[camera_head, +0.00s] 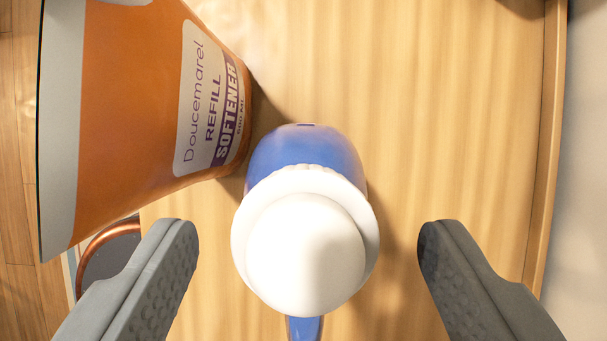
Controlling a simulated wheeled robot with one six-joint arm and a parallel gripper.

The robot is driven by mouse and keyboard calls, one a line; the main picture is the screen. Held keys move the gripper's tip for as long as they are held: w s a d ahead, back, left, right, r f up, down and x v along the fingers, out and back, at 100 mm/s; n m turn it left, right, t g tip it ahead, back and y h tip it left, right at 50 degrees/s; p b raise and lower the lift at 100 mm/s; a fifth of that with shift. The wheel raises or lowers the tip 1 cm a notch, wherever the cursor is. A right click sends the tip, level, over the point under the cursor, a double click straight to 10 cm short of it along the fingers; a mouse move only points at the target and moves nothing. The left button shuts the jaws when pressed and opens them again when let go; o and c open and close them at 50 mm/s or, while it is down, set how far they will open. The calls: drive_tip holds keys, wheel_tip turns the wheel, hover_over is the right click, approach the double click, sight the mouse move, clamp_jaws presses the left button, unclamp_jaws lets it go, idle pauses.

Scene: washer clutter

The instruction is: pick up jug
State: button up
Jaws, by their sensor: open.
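The jug (306,148) is blue with a large round white cap (305,250). It stands on a light wooden surface, seen from above, and the cap hides most of its body. A small blue part shows below the cap at the bottom edge. My gripper (308,238) is open, with one grey finger to the left of the cap and one to the right. Clear gaps lie between the cap and both fingers, and nothing is held.
An orange and grey softener refill pouch (130,110) stands close to the jug at the upper left. The wooden surface (450,120) is bare to the right, up to a raised wooden edge (547,150). A copper-coloured curved rim (95,243) shows at the lower left.

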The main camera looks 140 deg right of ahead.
drive_tip(key=shift+x, duration=1.6)
drive_tip(key=shift+s+r, duration=0.1)
clamp_jaws()
